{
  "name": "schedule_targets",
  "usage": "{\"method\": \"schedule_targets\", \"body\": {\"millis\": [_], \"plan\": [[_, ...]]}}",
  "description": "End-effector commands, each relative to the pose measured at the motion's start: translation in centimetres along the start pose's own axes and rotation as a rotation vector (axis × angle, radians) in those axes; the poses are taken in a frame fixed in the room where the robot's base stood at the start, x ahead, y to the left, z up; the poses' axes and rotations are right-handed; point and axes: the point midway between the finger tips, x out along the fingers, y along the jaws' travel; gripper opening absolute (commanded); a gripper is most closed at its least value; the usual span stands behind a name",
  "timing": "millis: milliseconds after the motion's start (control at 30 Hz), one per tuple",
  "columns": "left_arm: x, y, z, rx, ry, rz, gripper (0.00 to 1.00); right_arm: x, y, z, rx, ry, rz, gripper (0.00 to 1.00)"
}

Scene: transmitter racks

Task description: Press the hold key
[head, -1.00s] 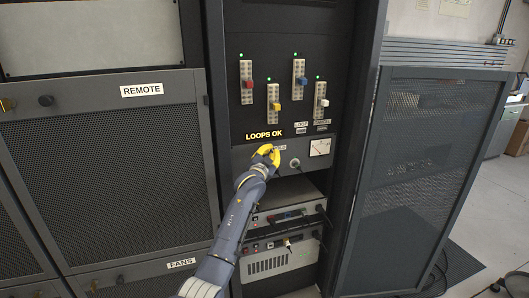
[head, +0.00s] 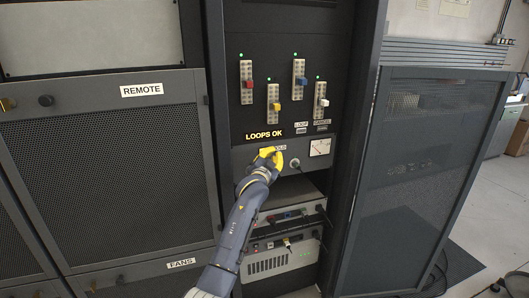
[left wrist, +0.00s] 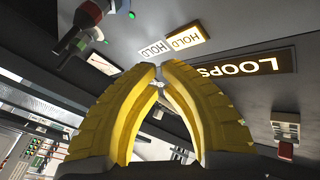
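The hold key (left wrist: 187,39) shows in the left wrist view as an amber-lit block marked HOLD on a grey panel. A white HOLD label (left wrist: 153,50) is beside it. In the head view a pale yellow edge of the key (head: 264,150) shows just above my left gripper (head: 268,157), with the label (head: 280,148) to its right. My left gripper has yellow fingers, and their tips meet in the left wrist view (left wrist: 158,73). It holds nothing. The tips appear apart from the key, just below it in the head view. My right gripper is not in view.
A round connector (head: 295,163) and a meter (head: 320,147) are right of the key. LOOP (head: 301,124) and CANCEL (head: 322,122) labels are higher right. A mesh door (head: 420,170) stands to the right.

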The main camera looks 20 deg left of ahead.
Motion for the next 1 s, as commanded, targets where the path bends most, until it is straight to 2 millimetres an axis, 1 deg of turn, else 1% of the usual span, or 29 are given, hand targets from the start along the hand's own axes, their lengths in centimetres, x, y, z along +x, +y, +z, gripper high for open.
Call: {"method": "schedule_targets", "body": {"millis": [300, 500, 900, 1000], "plan": [[-2.2, 1.2, -1.1, 0.000, 0.000, 0.000, 0.00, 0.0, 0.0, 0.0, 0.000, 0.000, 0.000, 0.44], [-3.2, 1.8, -1.6, 0.000, -0.001, 0.000, 0.00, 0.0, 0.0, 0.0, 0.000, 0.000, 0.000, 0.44], [-3.5, 1.9, -1.8, 0.000, -0.001, 0.000, 0.00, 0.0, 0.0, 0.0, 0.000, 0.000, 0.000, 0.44], [-3.7, 2.2, -1.4, 0.000, -0.007, 0.004, 0.00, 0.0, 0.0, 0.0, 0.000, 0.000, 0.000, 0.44]]}}
